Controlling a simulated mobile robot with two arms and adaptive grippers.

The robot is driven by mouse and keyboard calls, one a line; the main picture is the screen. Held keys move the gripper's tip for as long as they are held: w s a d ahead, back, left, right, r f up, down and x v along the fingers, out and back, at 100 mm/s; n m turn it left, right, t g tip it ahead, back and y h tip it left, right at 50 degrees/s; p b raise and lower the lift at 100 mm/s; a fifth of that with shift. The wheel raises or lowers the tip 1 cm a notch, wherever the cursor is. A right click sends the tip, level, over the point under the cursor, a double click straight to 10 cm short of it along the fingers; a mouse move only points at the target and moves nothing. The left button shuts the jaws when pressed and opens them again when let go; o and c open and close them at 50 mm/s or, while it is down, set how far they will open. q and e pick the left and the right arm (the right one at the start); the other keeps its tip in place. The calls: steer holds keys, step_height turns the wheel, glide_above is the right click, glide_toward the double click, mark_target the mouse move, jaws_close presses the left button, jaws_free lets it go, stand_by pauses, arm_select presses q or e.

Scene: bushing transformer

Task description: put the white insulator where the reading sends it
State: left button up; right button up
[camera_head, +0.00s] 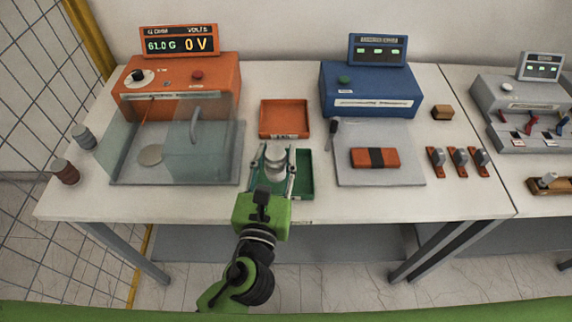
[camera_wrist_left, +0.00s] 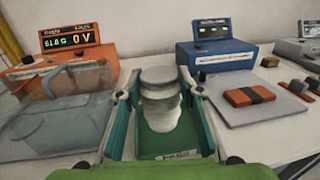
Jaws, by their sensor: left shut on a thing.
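The white insulator (camera_head: 275,164) is a stacked round piece, upright between the fingers of my left gripper (camera_head: 275,152), which is shut on it. The green tray (camera_head: 305,176) is around and below it; in the left wrist view the insulator (camera_wrist_left: 160,105) shows in front of the tray floor (camera_wrist_left: 175,150). I cannot tell whether it touches the floor. The orange tester (camera_head: 178,92) has a display (camera_head: 179,41) that reads "61.0 G" and "0 V". An orange tray (camera_head: 284,112) stands empty behind the green one. My right gripper is not in view.
A clear guard with a handle (camera_head: 195,125) stands over the tester's plate (camera_head: 125,180) at left. A grey and a brown insulator (camera_head: 66,172) stand at the left edge. A blue unit (camera_head: 368,90) and a grey mat (camera_head: 382,179) with an orange block (camera_head: 358,158) are right.

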arm_select(q)
steer(key=w+f+b, duration=0.2)
steer(key=w+d+f+b, duration=0.1)
steer(key=w+f+b, duration=0.3)
steer(key=shift+d, duration=0.35)
steer(key=shift+w+f+b, duration=0.2)
steer(key=shift+f+b, duration=0.15)
steer(key=shift+b, duration=0.05)
step_height(320, 180, down, 3)
steer(key=b, duration=0.3)
steer(key=shift+w+d+r, duration=0.1)
steer(key=shift+w, duration=0.05)
steer(key=shift+f+b, duration=0.2)
steer(key=shift+b, duration=0.45)
steer(key=shift+r, duration=0.1)
steer(key=o, duration=1.3)
steer(key=shift+f, duration=0.2)
